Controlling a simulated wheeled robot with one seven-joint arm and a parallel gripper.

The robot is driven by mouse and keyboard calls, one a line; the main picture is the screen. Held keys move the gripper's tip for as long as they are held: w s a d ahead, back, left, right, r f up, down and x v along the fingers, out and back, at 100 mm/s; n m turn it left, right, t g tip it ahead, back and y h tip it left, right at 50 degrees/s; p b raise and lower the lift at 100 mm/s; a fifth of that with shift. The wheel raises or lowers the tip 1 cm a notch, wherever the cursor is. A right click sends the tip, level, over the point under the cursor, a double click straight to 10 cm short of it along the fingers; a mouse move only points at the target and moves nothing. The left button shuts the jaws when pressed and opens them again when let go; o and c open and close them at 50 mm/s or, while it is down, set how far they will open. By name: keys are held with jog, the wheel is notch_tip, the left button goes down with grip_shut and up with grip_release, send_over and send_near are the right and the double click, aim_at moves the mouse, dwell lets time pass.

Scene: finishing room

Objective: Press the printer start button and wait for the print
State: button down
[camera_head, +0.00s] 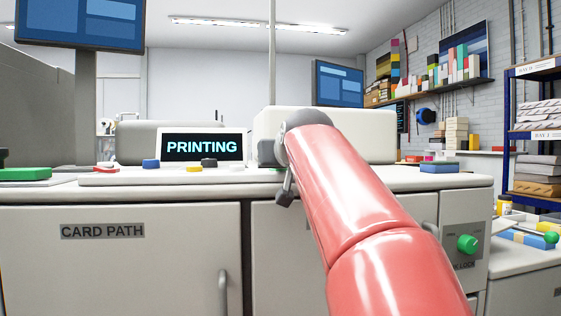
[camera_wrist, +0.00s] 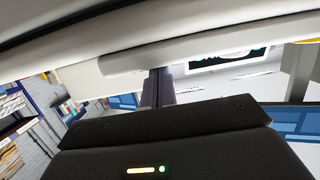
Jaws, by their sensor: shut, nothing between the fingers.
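The printer (camera_head: 150,260) is a wide pale machine with a door labelled CARD PATH. Its screen (camera_head: 202,147) reads PRINTING in light blue letters. It also shows tilted, partly cut off, in the wrist view (camera_wrist: 225,62). A round green button or knob (camera_head: 467,244) sits on a grey panel at the right front; its small label is partly hidden by my arm. I cannot tell whether it is the start button. My gripper (camera_wrist: 157,76) is shut and empty, its fingers close to a pale machine edge in the wrist view; contact is unclear. In the head view my red arm mostly hides it.
Small coloured pieces, including a blue one (camera_head: 151,164) and a black one (camera_head: 209,162), lie on the machine top. A blue block (camera_head: 439,168) lies farther right. A monitor (camera_head: 80,22) stands upper left. A blue-framed shelf rack (camera_head: 508,130) with stacks stands at right.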

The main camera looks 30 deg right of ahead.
jog(key=shift+w+f, duration=0.2)
jog(key=shift+f, duration=0.15)
notch_tip(320, 180, up, 5)
jog(key=p, duration=0.4)
jog(key=shift+s+p, duration=0.1)
jog(key=shift+p, duration=0.2)
jog(key=b+v, duration=0.2)
jog(key=v, duration=0.8)
jog(key=shift+f, duration=0.15)
